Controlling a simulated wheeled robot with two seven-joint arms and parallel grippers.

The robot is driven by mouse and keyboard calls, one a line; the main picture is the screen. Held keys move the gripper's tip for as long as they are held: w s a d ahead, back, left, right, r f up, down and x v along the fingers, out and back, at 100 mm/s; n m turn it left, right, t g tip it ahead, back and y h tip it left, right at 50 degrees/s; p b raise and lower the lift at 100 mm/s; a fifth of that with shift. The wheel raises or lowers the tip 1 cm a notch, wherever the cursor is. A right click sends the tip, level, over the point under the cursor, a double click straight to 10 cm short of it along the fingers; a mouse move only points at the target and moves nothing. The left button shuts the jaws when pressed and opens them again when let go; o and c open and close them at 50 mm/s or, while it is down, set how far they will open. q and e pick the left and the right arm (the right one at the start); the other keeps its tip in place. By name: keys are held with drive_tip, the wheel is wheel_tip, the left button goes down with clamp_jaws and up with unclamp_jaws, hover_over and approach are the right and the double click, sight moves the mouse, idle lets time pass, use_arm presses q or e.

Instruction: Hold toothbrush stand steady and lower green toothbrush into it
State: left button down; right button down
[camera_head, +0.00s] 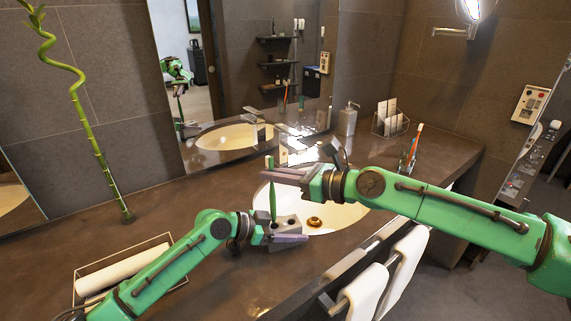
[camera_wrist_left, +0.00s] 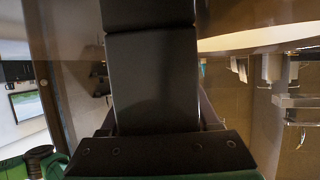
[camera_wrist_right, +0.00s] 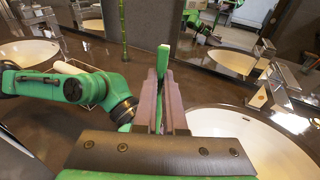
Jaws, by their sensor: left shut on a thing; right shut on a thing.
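The toothbrush stand (camera_head: 288,222) is a small grey block with holes in its top, over the front of the sink in the head view. My left gripper (camera_head: 300,237) is shut on it from the left. The green toothbrush (camera_head: 272,200) is upright, its lower end at the stand's top left side; I cannot tell whether it is inside a hole. My right gripper (camera_head: 270,175) is shut on the toothbrush above the stand. In the right wrist view the toothbrush (camera_wrist_right: 163,58) sticks up between the fingers. In the left wrist view a dark panel blocks the middle; the stand is not clearly seen.
The sink (camera_head: 345,215) with a brown drain lies beneath the grippers. A glass with toothbrushes (camera_head: 407,160), a soap dispenser (camera_head: 347,120) and a card rack (camera_head: 390,122) stand at the back right. A rolled-towel tray (camera_head: 122,268) is front left, and a bamboo stem (camera_head: 98,150) stands at left.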

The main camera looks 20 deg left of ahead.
drive_tip(key=shift+f, duration=3)
drive_tip(key=c, duration=0.9)
unclamp_jaws()
drive_tip(key=shift+d, duration=0.1)
approach(275, 202)
drive_tip(key=shift+s+d+r, duration=0.2)
drive_tip(key=shift+d+r, duration=0.65)
drive_tip(key=shift+d, duration=0.15)
